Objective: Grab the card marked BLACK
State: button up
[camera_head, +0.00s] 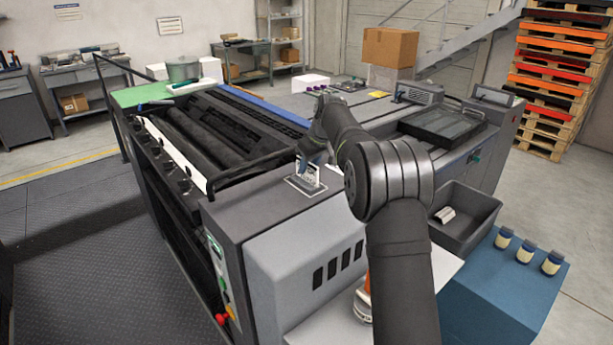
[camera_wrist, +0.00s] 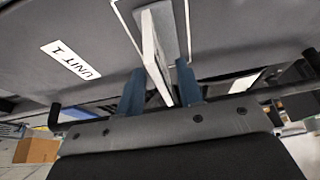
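A pale upright card (camera_head: 309,174) stands on the grey machine top inside a white outlined rectangle. In the wrist view the card (camera_wrist: 153,55) shows nearly edge-on, beside a grey upright piece. I cannot read its marking in either view. My gripper (camera_wrist: 161,72) has its two blue fingers apart, one on each side of the card, with a gap visible on the right side. In the head view my gripper (camera_head: 313,158) is low over the card and partly hides it.
A UNIT 1 label (camera_wrist: 70,60) lies on the machine top beside the card. A dark bin (camera_head: 472,222) with a pale item in it and a blue cabinet (camera_head: 505,290) with small jars stand at right. A cardboard box (camera_head: 389,47) stands farther back.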

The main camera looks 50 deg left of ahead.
aim_at(303, 178)
jog(key=x, duration=0.3)
jog(key=shift+a+f, duration=0.25)
jog(key=shift+a, duration=0.1)
grip_shut()
jog(key=shift+r, duration=0.1)
